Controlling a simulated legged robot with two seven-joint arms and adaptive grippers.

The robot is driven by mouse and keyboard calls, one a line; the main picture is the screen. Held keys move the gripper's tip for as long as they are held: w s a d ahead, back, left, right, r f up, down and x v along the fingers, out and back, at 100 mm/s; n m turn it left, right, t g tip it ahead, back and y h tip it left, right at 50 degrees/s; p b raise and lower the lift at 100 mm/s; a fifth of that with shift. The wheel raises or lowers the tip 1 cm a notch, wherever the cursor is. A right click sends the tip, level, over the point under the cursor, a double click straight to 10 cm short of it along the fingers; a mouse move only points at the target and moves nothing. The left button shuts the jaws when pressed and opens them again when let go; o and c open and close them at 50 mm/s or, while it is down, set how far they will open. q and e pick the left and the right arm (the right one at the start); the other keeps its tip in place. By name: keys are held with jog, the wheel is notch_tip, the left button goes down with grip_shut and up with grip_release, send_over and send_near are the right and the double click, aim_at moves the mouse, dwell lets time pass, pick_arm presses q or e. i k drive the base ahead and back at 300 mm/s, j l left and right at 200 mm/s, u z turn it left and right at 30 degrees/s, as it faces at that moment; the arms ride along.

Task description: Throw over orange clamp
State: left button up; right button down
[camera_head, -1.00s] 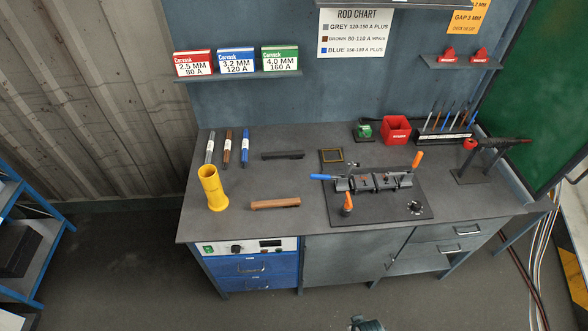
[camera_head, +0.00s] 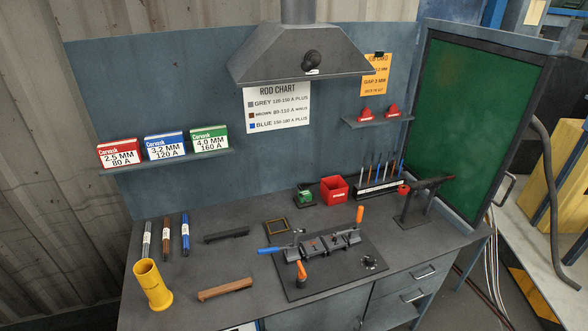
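A clamping fixture (camera_head: 322,246) sits on a dark plate (camera_head: 345,277) on the workbench. One orange-handled clamp (camera_head: 301,272) stands at the front left of the plate, its handle pointing up. A second orange handle (camera_head: 360,214) stands up at the right end of the fixture. A blue handle (camera_head: 271,251) sticks out to the left of the fixture and lies nearly flat. Neither of my grippers shows in the head view now.
A yellow cup (camera_head: 152,285) and a brown bar (camera_head: 225,289) are left of the plate. A red box (camera_head: 334,188), a rod rack (camera_head: 378,188) and a torch stand (camera_head: 420,203) are behind and to the right. A hood (camera_head: 300,55) hangs above.

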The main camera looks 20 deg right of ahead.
aim_at(361, 208)
jog(key=l+u, duration=0.1)
jog(key=l, duration=0.75)
jog(key=k+l+u, duration=0.15)
jog(key=l, duration=0.7)
jog(key=i, duration=0.05)
